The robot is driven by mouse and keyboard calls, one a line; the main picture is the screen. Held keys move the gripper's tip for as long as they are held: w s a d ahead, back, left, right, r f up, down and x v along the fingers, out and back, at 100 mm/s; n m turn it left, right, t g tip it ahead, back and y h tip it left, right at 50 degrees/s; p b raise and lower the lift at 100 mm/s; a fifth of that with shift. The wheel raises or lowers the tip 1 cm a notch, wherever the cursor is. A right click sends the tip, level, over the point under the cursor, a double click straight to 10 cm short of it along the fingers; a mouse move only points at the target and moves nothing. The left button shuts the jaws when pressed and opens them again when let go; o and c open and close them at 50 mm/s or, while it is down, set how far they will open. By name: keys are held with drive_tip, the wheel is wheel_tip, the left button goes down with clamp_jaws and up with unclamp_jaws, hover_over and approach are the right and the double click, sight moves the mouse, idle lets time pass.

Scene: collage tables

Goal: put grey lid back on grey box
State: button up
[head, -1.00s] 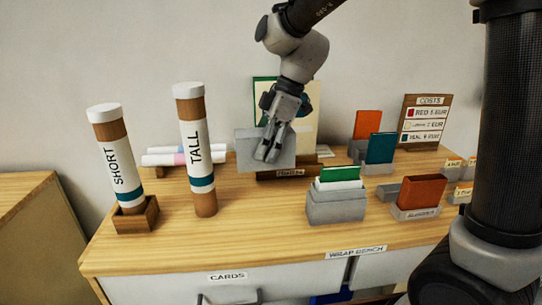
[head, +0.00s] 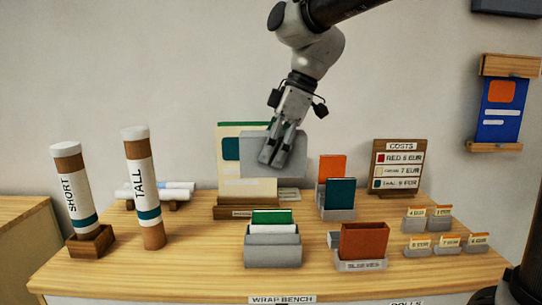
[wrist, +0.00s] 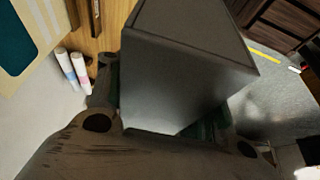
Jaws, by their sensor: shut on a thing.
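The grey lid (head: 253,148) is a plain grey block-like piece in the head view, held up in front of the framed board at the back of the bench. My gripper (head: 275,156) points down and is shut on the lid. In the wrist view the lid (wrist: 185,65) fills the middle between the fingers. The grey box (head: 272,254) stands open-topped at the front middle of the bench, with green and white cards (head: 272,221) sticking up from it. The lid is above and behind the box, clear of it.
The TALL tube (head: 145,190) and SHORT tube (head: 73,190) stand at left. A grey holder with orange and teal cards (head: 339,194) and the SLEEVES holder (head: 361,264) are right of the box. The costs sign (head: 398,167) stands behind. Bench top between tubes and box is clear.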

hover_over(277, 210)
drive_tip(key=a, duration=0.1)
drive_tip(key=shift+f, duration=4.05)
drive_tip(key=shift+f, duration=2.3)
drive_tip(key=shift+f, duration=2.3)
drive_tip(key=o, duration=1.1)
